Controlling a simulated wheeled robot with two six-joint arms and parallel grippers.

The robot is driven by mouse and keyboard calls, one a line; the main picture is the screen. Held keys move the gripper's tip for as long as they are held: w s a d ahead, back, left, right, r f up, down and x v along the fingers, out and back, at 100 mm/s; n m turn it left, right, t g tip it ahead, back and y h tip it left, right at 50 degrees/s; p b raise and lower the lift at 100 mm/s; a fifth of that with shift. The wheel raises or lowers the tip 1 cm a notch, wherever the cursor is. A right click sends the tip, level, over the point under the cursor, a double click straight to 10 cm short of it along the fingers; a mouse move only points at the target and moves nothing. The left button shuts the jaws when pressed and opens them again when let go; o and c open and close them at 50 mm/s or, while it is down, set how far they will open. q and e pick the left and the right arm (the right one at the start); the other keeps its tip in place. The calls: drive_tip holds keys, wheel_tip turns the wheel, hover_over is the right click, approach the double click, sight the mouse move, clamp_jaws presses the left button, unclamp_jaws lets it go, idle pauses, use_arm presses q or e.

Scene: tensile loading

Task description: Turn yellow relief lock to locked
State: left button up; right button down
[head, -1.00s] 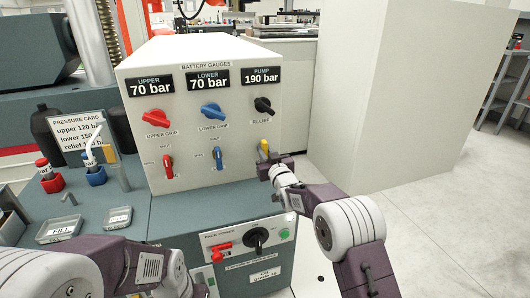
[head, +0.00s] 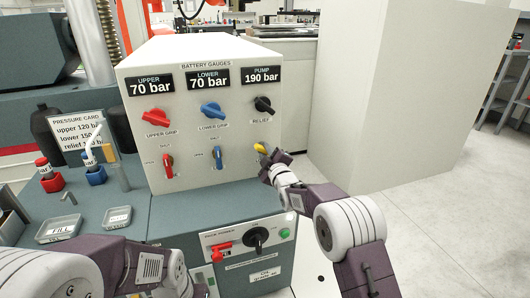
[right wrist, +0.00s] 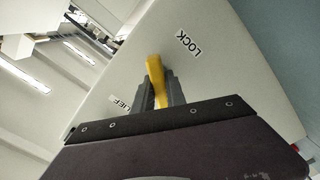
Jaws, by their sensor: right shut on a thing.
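The yellow relief lock lever (head: 260,148) is at the lower right of the white gauge panel's face, below the black RELIEF knob (head: 263,105). It is tilted, its top leaning left in the head view. My right gripper (head: 266,163) is shut on the lever. In the right wrist view, the yellow lever (right wrist: 156,78) stands between the two dark fingers (right wrist: 160,95). A LOCK label (right wrist: 189,44) is to the right of the lever's tip, and a partly hidden label ending in "IEF" (right wrist: 121,103) is to its left. My left gripper is not in view.
The white gauge panel (head: 232,130) also has a red knob (head: 157,116), a blue knob (head: 211,110) and red and blue levers (head: 168,166). A large pale cabinet (head: 375,95) stands to the right. A dark power knob (head: 255,239) is on the front below.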

drive_tip(key=n, duration=0.7)
drive_tip(key=shift+f+b, duration=0.1)
drive_tip(key=shift+b, duration=0.3)
idle(0.3)
drive_tip(key=c, duration=1.4)
unclamp_jaws()
drive_tip(key=shift+o, duration=0.2)
drive_tip(key=shift+s, duration=0.15)
drive_tip(key=p+v, duration=0.2)
drive_tip(key=v, duration=0.7)
